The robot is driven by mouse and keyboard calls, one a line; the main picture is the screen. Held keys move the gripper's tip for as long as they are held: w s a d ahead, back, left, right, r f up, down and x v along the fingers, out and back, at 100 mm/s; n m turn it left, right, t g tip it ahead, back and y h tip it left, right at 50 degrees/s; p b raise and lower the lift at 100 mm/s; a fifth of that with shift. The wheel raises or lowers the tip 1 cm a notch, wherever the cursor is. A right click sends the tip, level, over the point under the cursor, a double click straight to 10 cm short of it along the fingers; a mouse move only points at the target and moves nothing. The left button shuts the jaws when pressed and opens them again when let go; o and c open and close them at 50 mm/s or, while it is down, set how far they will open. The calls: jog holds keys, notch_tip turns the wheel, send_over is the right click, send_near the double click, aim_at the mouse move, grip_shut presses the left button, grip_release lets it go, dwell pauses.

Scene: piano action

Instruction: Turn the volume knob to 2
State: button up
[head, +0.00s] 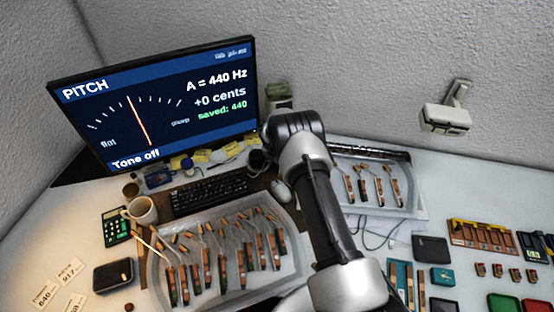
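I cannot make out a volume knob or its scale anywhere in the head view. The monitor (160,105) at the back left reads PITCH, A = 440 Hz, +0 cents, saved: 440 and Tone off; no volume reading shows. My arm rises from the bottom centre toward the back of the desk, right of the monitor. Its far end hides part of the desk there. A small dark shape beside it, near the monitor's lower right corner, may be part of my gripper, but its fingers cannot be made out.
A keyboard (209,191), a mug (142,210) and a black box (113,276) lie on the left. A clear tray (290,284) holds several piano action parts. Another tray (412,178) stands behind my arm on the right. Small boxes crowd the right. The desk's back right is clear.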

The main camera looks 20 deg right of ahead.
jog(key=shift+w+f+m+h+b, duration=0.1)
jog(key=shift+f+m+h+b, duration=0.15)
jog(key=shift+m+b, duration=0.65)
jog(key=shift+r+m+g+b, duration=0.3)
jog(key=shift+m+b, duration=0.1)
jog(key=shift+b, duration=0.2)
jog(key=o, duration=0.8)
jog(key=shift+h, duration=0.25)
jog(key=v, duration=1.2)
